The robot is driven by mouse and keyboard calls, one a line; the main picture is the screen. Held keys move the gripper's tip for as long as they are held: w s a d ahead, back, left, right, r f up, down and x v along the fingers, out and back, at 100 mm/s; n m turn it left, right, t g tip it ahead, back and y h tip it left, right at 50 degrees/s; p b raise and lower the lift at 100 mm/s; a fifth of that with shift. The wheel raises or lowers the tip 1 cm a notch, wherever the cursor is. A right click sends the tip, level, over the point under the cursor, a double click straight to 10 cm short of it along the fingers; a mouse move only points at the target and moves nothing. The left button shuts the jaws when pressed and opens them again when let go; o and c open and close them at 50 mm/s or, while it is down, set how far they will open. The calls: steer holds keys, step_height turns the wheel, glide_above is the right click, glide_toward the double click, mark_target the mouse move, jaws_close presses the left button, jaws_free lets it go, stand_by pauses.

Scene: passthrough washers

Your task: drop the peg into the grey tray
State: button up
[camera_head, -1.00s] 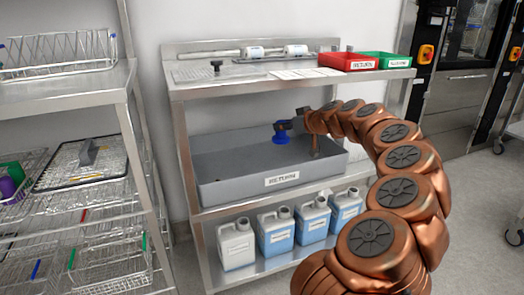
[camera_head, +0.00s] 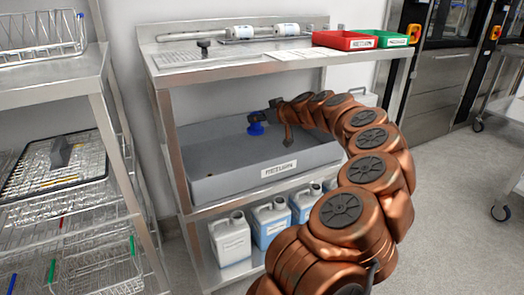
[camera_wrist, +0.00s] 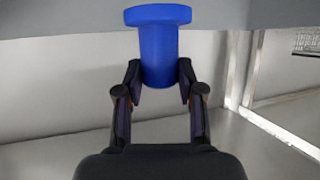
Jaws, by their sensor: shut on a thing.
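The blue peg (camera_head: 257,128) is held by my gripper (camera_head: 264,116), with its wide flanged end outward. In the wrist view the peg (camera_wrist: 158,45) stands between the two dark fingers of my gripper (camera_wrist: 158,85), which are shut on its narrower part. The grey tray (camera_head: 215,186), labelled RETURN, sits on the middle shelf of the steel rack. In the head view the peg appears over the tray's interior, towards the back. The exact height above the tray floor is hard to tell.
The rack's upper shelf (camera_head: 240,70) lies above the arm and holds a red bin (camera_head: 345,41) and a green bin (camera_head: 385,38). Several jugs (camera_head: 231,240) stand on the shelf below. A wire-basket rack (camera_head: 75,87) stands at left. Open floor lies to the right.

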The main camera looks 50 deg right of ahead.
steer(key=shift+f, duration=0.65)
steer(key=o, duration=1.2)
steer(key=shift+s, duration=0.1)
steer(key=v, duration=0.7)
steer(key=shift+s, duration=0.15)
steer(key=shift+a+r, duration=0.15)
